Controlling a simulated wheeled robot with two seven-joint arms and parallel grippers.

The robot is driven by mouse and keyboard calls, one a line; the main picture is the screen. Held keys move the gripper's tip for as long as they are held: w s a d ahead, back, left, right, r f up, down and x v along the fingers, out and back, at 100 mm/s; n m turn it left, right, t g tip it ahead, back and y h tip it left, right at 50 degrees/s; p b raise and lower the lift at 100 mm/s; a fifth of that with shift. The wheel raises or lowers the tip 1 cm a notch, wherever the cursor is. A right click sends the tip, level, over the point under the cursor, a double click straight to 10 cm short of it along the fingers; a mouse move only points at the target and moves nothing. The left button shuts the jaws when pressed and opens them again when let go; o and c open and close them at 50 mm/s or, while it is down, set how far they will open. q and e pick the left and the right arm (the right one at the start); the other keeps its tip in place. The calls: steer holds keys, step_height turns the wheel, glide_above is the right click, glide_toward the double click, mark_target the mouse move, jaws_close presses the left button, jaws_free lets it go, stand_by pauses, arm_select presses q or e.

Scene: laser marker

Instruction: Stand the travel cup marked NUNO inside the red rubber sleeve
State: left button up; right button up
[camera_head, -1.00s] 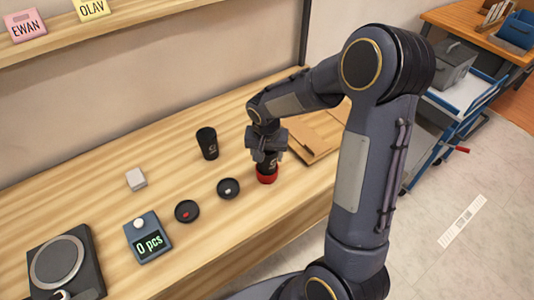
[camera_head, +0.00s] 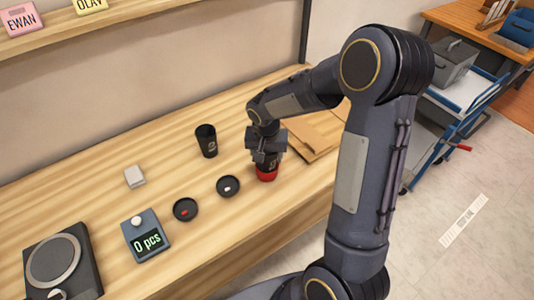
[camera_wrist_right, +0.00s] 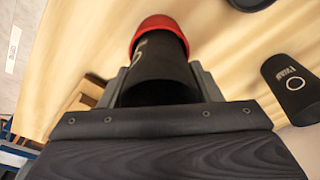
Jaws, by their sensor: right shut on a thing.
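My right gripper (camera_head: 266,155) is shut on a black travel cup (camera_wrist_right: 158,68), held upright at the red rubber sleeve (camera_head: 266,174). The red sleeve (camera_wrist_right: 160,27) surrounds the cup's lower end; how deep the cup sits is hidden. The held cup carries a pale ring mark and lettering, too foreshortened to read as a name. A second black cup (camera_head: 206,140) stands to the left on the table; it also shows in the right wrist view (camera_wrist_right: 290,90) with a ring mark and small lettering that I cannot read surely. My left gripper is out of view.
Two dark round lids, one with a red mark (camera_head: 185,209) and one with a white mark (camera_head: 228,186), lie in front on the wooden table (camera_head: 110,215). A counter reading 0 pcs (camera_head: 147,238), a white block (camera_head: 134,176) and brown folders (camera_head: 308,136) are nearby.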

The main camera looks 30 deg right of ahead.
steer(key=shift+f+b, duration=0.6)
steer(key=shift+f, duration=0.1)
steer(key=o, duration=1.1)
step_height(320, 180, up, 8)
steer(key=p, duration=0.5)
steer(key=shift+r, duration=0.1)
stand_by(0.3)
